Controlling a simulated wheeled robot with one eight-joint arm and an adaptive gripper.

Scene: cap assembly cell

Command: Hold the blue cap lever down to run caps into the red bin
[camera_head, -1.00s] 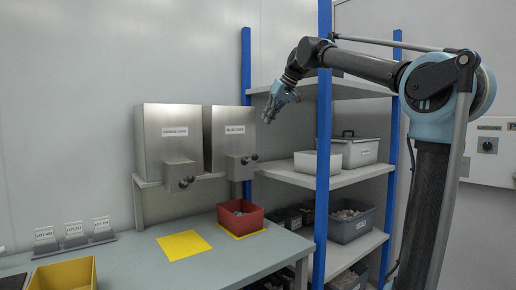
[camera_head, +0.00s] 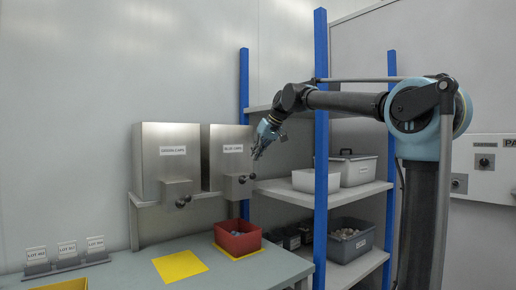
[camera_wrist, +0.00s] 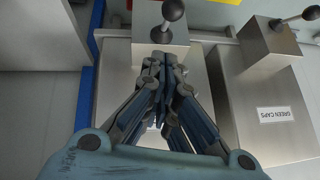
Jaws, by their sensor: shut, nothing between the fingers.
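The blue caps dispenser (camera_head: 217,170) is a steel box on the wall with a label and a dark-knobbed lever (camera_head: 252,176) at its lower front. The red bin (camera_head: 240,247) stands below it on the bench, with some bluish contents too small to tell. My gripper (camera_head: 258,153) is shut and empty, above and close to the lever knob in the head view. In the wrist view my gripper (camera_wrist: 163,58) points at the dispenser's lever knob (camera_wrist: 173,10), which shows just beyond the fingertips. I see no clear contact. The fingers hide part of the dispenser.
The green caps dispenser (camera_head: 164,140) stands to the left with its own lever (camera_head: 182,203); it also shows in the wrist view (camera_wrist: 255,90). A yellow mat (camera_head: 180,265) lies on the bench (camera_head: 130,270). A blue shelf post (camera_head: 320,150) stands beside my arm.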

